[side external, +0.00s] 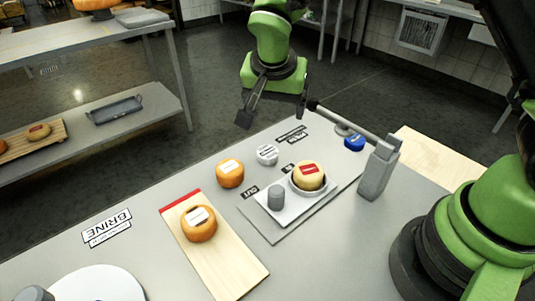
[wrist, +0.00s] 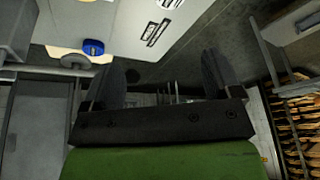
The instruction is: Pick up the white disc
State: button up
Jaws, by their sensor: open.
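The white disc (side external: 267,154) lies on the grey table in the side external view, just behind the board with the scale-like plates. It has a label with dark print on top. My gripper (side external: 273,112) is open and empty, above and behind the disc, near the far edge of the table. In the wrist view my gripper (wrist: 163,82) shows its two dark fingers spread apart with nothing between them. A white round edge (wrist: 170,3) is cut off at the top of that view; I cannot tell for sure that it is the disc.
An orange wheel (side external: 230,173) stands left of the disc, another (side external: 198,223) on a wooden board (side external: 237,275). A yellow wheel (side external: 308,177) sits in a dish beside a grey cylinder (side external: 275,197).

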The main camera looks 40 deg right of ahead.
send_near(267, 152)
jog(key=f, duration=0.1)
jog(key=d+f, duration=0.1)
jog(key=f, duration=0.1)
jog(key=shift+w+f+m+h, duration=0.1)
jog(key=shift+f+m+h, duration=0.2)
jog(key=shift+h, duration=0.1)
jog(key=x, duration=0.5)
jog(key=shift+w+a+f, duration=0.1)
jog(key=shift+w+f, duration=0.1)
jog(key=shift+w, duration=0.2)
jog(key=c, duration=1)
